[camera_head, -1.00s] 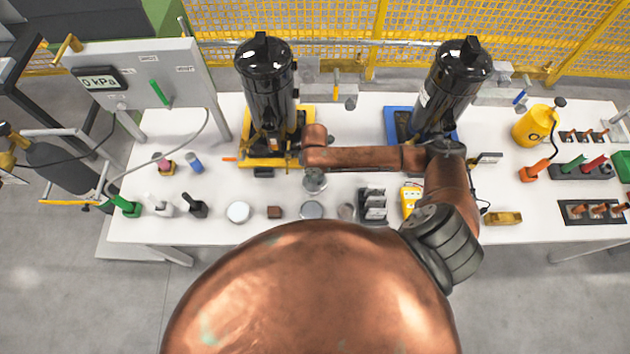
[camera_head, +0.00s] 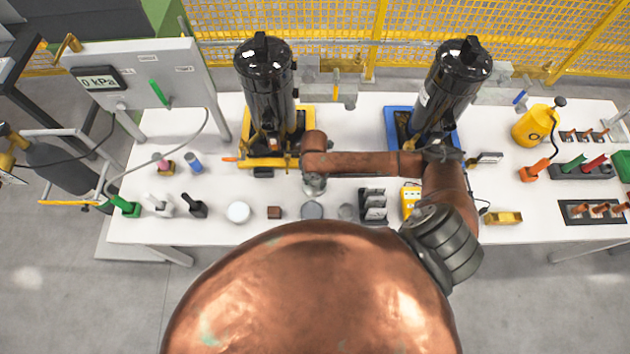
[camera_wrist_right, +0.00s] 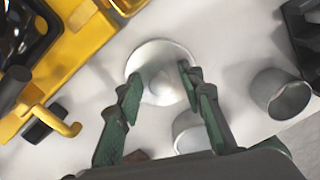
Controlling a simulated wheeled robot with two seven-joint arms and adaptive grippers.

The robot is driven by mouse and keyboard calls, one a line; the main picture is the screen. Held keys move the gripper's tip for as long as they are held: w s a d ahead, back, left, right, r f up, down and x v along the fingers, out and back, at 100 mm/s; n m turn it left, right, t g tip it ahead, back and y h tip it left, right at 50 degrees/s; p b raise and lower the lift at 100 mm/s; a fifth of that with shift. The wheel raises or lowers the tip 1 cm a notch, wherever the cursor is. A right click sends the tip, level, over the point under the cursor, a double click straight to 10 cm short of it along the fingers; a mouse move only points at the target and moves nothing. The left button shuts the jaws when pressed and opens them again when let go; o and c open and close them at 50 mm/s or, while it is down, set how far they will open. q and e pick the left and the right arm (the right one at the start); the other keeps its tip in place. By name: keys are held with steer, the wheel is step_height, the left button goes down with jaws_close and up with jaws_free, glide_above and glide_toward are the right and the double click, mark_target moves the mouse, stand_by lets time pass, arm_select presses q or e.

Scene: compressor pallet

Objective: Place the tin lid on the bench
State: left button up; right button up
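The tin lid (camera_wrist_right: 146,58) is a pale round disc with a raised middle. In the right wrist view it lies low at the bench top, with the fingertips of my right gripper (camera_wrist_right: 160,82) on either side of its raised middle. Gaps show between the fingers and the raised part, so the gripper looks open. In the head view my right gripper (camera_head: 314,187) points down at the white bench (camera_head: 225,178), and mostly hides the lid. A round grey tin (camera_head: 312,210) stands just in front; it also shows in the wrist view (camera_wrist_right: 190,134). My left gripper is not in view.
A black cylinder (camera_head: 268,85) on a yellow base stands close behind the gripper, another (camera_head: 455,85) on a blue base to the right. A small metal cup (camera_head: 346,212), a brown block (camera_head: 274,212) and a black holder (camera_head: 374,205) stand nearby.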

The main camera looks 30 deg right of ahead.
mark_target(315, 182)
step_height(315, 182, up, 12)
steer(key=p, duration=0.1)
stand_by(0.5)
